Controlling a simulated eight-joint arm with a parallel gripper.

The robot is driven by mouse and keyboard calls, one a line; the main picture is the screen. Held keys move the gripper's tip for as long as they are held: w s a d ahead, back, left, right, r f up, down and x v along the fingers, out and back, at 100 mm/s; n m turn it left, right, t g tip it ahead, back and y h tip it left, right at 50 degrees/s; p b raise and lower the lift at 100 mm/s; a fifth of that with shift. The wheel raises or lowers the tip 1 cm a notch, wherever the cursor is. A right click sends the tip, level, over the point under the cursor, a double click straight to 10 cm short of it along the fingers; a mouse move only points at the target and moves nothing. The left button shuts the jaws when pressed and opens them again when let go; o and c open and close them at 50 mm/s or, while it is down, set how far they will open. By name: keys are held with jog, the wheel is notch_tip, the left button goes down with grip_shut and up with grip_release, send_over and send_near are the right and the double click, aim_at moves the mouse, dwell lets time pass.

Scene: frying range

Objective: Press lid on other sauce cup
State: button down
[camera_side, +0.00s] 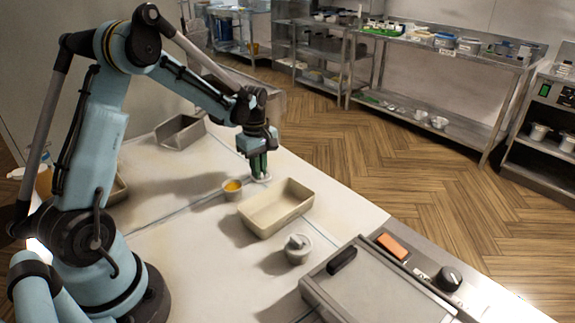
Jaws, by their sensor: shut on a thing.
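My gripper (259,172) points down near the far edge of the white worktop (175,240). Its fingers are shut on a small white lid (265,180), partly hidden by the fingers, at or just above the worktop; I cannot tell if it touches. An uncovered sauce cup (233,190) with orange-yellow sauce stands upright just left of the lid, apart from it. A second cup (298,254), pale grey, stands nearer the camera with a lid (297,241) on top.
A beige rectangular tray (262,221) stands between the two cups. A grey metal bin (180,134) sits at the back left. A griddle or fryer unit (375,290) with an orange switch and black knob fills the front right. The worktop's left middle is clear.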

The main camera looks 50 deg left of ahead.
dwell(0.3)
jog(key=shift+r, duration=2.55)
jog(key=s+d+r, duration=0.2)
jog(key=s+r, duration=0.4)
jog(key=s, duration=0.3)
send_over(233, 192)
jog(key=a, duration=0.2)
jog(key=shift+w+f, duration=0.2)
jog(key=shift+f, duration=3.05)
jog(key=shift+f, duration=0.2)
jog(key=c, duration=1.1)
grip_release()
